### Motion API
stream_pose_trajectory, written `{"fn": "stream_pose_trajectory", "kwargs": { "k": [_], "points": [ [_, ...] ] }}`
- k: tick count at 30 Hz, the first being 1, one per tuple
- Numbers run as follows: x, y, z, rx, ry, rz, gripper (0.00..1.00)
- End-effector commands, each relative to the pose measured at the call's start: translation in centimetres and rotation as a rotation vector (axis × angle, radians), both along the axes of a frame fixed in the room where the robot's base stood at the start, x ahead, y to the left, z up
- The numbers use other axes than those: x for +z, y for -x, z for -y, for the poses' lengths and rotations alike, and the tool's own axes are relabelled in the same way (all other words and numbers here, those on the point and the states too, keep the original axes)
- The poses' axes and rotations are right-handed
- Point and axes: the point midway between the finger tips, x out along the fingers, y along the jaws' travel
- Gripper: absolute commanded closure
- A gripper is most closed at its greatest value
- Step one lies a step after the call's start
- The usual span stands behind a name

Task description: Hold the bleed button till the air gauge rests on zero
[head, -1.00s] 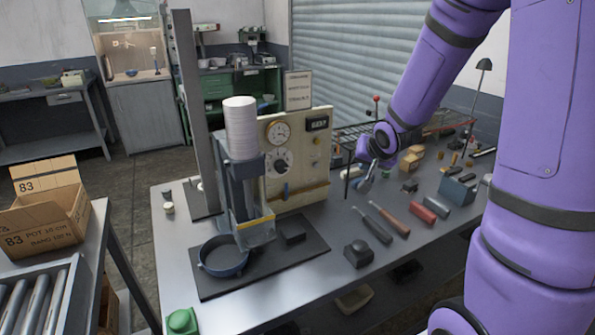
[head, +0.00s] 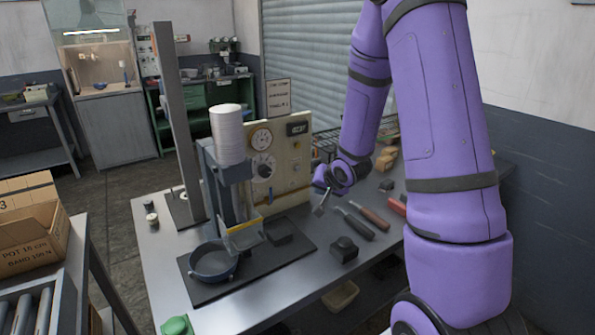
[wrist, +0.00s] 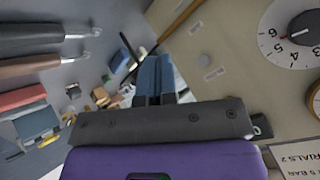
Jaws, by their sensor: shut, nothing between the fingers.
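A cream panel (head: 296,172) stands on the workbench. It carries a round gauge (head: 261,138), too small to read, above a dial with a black knob (head: 264,168). In the wrist view that knob (wrist: 292,35) sits at the top right with the numbers 4, 5 and 6 around it. The gauge (wrist: 316,100) is cut by the right edge, so its needle cannot be read. I cannot tell which part is the bleed button. My gripper (head: 319,210) is shut and empty, in front of the panel's right side and apart from it. Its blue fingers (wrist: 155,72) show together in the wrist view.
A press with a white cylinder (head: 227,135) and a blue ring-shaped pan (head: 213,261) stands left of the panel. A black block with a knob (head: 343,250) and handled tools (head: 355,226) lie near my gripper.

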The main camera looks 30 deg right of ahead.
Motion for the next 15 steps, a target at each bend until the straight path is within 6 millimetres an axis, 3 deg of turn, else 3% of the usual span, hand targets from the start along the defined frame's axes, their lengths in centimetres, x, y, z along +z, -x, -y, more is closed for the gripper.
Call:
{"fn": "stream_pose_trajectory", "kwargs": {
  "k": [5, 15],
  "points": [
    [0.0, -1.2, -0.1, 0.001, 0.0, -0.001, 1.0],
    [0.0, -5.4, -0.2, 0.002, 0.001, 0.001, 1.0]
  ]
}}
